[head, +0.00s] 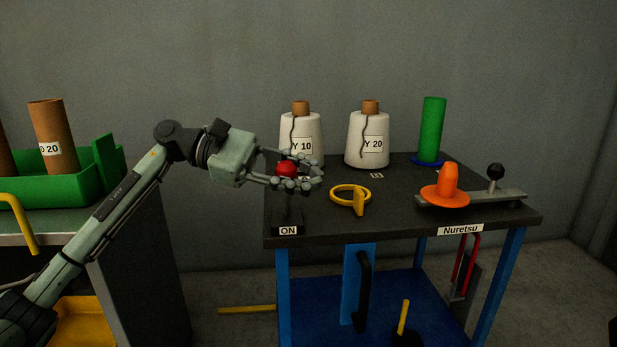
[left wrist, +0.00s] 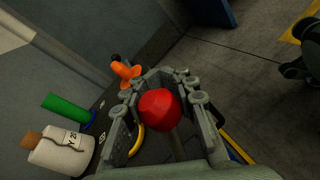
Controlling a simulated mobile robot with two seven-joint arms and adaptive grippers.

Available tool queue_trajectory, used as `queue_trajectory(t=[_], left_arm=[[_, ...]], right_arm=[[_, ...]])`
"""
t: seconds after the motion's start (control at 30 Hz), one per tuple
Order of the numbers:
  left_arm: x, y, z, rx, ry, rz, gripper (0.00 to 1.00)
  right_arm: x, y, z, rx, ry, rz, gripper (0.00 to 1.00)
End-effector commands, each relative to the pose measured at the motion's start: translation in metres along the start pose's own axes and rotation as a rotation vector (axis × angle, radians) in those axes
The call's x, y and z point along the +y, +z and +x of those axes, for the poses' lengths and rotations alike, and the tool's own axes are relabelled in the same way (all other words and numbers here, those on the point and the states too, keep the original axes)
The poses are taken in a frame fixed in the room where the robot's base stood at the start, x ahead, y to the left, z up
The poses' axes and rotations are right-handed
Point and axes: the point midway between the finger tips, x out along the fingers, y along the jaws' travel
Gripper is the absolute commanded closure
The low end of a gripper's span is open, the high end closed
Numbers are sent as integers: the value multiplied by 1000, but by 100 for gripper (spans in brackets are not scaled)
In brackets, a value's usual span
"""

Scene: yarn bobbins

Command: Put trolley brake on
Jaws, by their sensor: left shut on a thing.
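The trolley (head: 395,225) has a dark top on blue legs. At its near left corner, a red ball knob (head: 287,169) stands above a dark mount with a white "ON" label (head: 288,230). My left gripper (head: 312,176) is shut on the red knob, with its fingers on both sides of it. In the left wrist view the knob (left wrist: 160,108) sits between the fingers, with a grey stem (left wrist: 178,146) below it. The fingers partly hide the knob in the head view. The lever's tilt is hard to tell. My right gripper is not in view.
White cones Y 10 (head: 302,130) and Y 20 (head: 368,140) and a green cylinder (head: 432,128) stand at the trolley's back. A yellow ring (head: 350,191), an orange piece (head: 447,192) and a black-knobbed lever (head: 495,172) are nearer. A green bin (head: 85,185) stands left.

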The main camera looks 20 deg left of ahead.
Motion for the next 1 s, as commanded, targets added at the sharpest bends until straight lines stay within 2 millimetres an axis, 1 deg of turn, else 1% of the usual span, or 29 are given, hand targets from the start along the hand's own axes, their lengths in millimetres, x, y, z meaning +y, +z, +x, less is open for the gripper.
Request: queue_trajectory(t=[0.03, 0.07, 0.1, 0.3, 0.57, 0.67, 0.77, 0.87, 1.0], left_arm=[[-4, -5, 2, 5, -12, -8, 100], [-4, -6, 2, 6, -12, -8, 100], [-5, -6, 2, 6, -12, -9, 75], [-3, -4, 2, 4, -9, -6, 51], [-2, -2, 1, 3, -5, -3, 51], [-2, -3, -4, 4, -4, -3, 51], [-1, -3, -16, 6, -2, -3, 51], [-1, -3, -35, 6, -2, -5, 51], [-1, -3, -66, 7, -3, -5, 51]], right_arm=[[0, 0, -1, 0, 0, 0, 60], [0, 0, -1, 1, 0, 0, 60], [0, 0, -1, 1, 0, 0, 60], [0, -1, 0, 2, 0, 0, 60], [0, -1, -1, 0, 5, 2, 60], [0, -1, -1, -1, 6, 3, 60], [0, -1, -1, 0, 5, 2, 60], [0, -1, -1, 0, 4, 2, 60], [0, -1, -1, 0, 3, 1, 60]])
